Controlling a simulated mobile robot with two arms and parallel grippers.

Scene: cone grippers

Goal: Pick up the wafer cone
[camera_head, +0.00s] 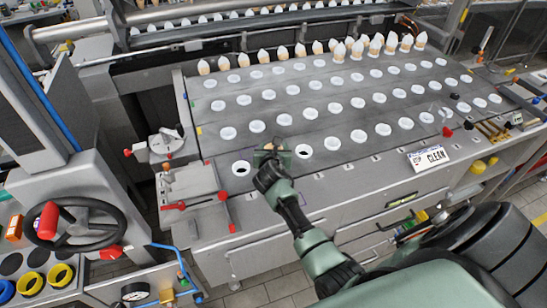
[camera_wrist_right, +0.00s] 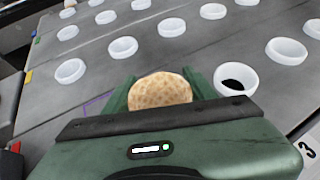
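The wafer cone (camera_wrist_right: 160,90) is tan with a dimpled waffle texture. In the right wrist view it stands between the two green fingers of my right gripper (camera_wrist_right: 160,98) and fills the gap, with a finger against each side. Its lower part is hidden by the gripper body. In the head view my right gripper (camera_head: 270,150) is at the front row of the grey conveyor (camera_head: 215,130), with only a little tan showing at it. Whether the cone is seated in a holder or lifted cannot be seen. My left gripper is not in view.
Rows of white round holders cover the conveyor. One holder with a dark inside (camera_wrist_right: 236,80) stands close right of the gripper. Several white-tipped cones (camera_head: 337,52) stand in back rows. A sign (camera_head: 428,157) and a red-handled lever (camera_head: 175,206) are at the front edge.

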